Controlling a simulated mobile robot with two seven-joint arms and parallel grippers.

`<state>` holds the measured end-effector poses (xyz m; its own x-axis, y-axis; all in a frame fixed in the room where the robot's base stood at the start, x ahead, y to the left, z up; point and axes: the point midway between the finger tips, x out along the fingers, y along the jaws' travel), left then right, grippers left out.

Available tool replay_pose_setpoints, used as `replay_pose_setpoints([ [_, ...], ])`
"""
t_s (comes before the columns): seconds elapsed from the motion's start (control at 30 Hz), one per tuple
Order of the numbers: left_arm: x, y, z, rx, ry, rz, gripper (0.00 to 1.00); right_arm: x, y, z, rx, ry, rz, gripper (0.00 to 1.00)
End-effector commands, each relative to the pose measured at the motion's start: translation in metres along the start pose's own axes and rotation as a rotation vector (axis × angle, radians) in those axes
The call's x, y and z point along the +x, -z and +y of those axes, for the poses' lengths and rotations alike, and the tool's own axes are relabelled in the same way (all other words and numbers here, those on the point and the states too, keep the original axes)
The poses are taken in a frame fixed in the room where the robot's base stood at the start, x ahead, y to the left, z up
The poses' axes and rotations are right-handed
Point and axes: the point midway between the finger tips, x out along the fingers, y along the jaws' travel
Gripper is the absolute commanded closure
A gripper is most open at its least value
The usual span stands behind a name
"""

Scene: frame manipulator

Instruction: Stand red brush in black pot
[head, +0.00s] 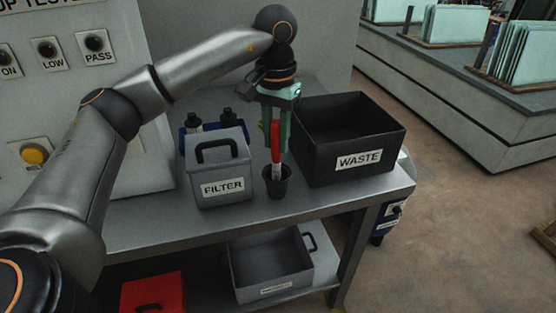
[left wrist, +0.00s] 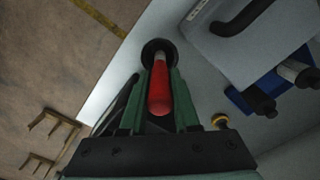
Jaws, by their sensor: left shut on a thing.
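The red brush (head: 275,143) is held upright in my left gripper (head: 275,135), whose green fingers are shut on it. The black pot (head: 277,182) stands on the grey bench between the filter box and the waste bin. The brush's pale lower end reaches down to the pot's mouth; how deep it sits inside is hidden. In the left wrist view the red handle (left wrist: 160,90) lies between the fingers (left wrist: 159,95), with the pot (left wrist: 158,50) around or behind its far end. My right gripper is not in view.
A grey filter box (head: 222,170) stands close left of the pot, with a blue holder of dark-capped bottles (head: 228,118) behind it. The black waste bin (head: 350,140) stands close on the right. Bare bench top (head: 150,228) lies at the front left.

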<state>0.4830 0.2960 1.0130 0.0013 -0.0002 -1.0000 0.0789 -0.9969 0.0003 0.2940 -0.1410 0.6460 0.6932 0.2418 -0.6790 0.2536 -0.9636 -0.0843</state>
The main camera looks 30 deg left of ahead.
Motion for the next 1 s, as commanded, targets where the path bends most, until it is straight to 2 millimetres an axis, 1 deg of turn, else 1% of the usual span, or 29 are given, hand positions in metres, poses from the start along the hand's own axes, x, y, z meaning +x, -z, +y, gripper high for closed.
replay_pose_setpoints([
  [0.17,0.014,0.000,0.000,0.001,0.000,-0.001,1.00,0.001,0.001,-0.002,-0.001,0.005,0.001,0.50],
  [0.3,0.034,-0.001,0.000,-0.001,0.001,-0.002,1.00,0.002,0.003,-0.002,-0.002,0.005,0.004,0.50],
  [0.37,0.041,-0.001,-0.001,-0.001,0.001,-0.001,1.00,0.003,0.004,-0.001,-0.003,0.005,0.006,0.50],
  [0.57,0.043,0.000,0.000,0.000,0.000,0.003,1.00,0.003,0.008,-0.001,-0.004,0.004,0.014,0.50],
  [0.73,0.047,0.000,0.000,0.001,0.000,0.001,1.00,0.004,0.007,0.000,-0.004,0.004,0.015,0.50],
  [0.77,0.047,0.000,0.000,0.001,0.000,0.001,0.69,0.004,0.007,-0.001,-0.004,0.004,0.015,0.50],
  [1.0,0.046,0.000,0.000,0.001,0.000,0.001,0.42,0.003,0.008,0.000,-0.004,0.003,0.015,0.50],
])
